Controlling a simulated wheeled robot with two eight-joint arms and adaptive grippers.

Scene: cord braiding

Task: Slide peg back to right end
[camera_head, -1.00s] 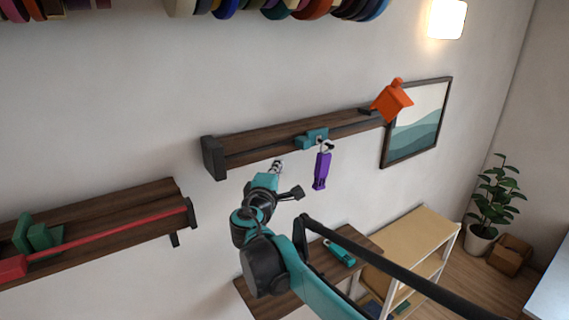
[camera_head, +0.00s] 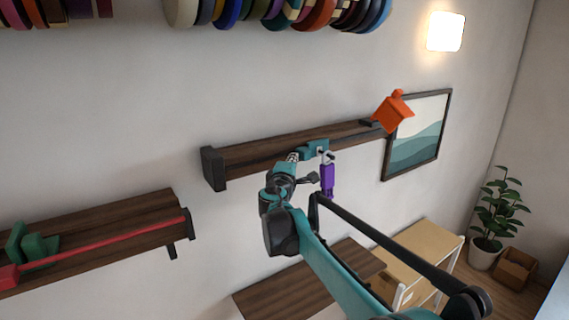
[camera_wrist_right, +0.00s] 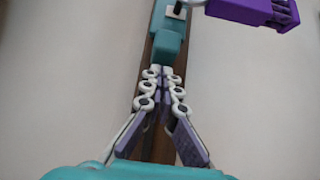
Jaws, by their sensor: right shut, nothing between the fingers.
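The teal peg (camera_head: 316,147) sits on the dark wooden rail (camera_head: 250,158), right of its middle. A purple tag (camera_head: 327,177) hangs from a pale hook at the peg. In the right wrist view the peg (camera_wrist_right: 168,42) lies just beyond my fingertips, with the purple tag (camera_wrist_right: 250,10) to its right. My right gripper (camera_head: 296,155) is shut and empty at the rail, on the left side of the peg. Its closed fingertips (camera_wrist_right: 161,72) are at the peg's near end; I cannot tell whether they touch. My left gripper is not in view.
A dark block (camera_head: 213,169) caps the rail's left end. An orange house-shaped piece (camera_head: 393,112) is at the right end, before a framed picture (camera_head: 418,135). A lower left shelf (camera_head: 110,220) holds a red rod and green pieces. The rail right of the peg is clear.

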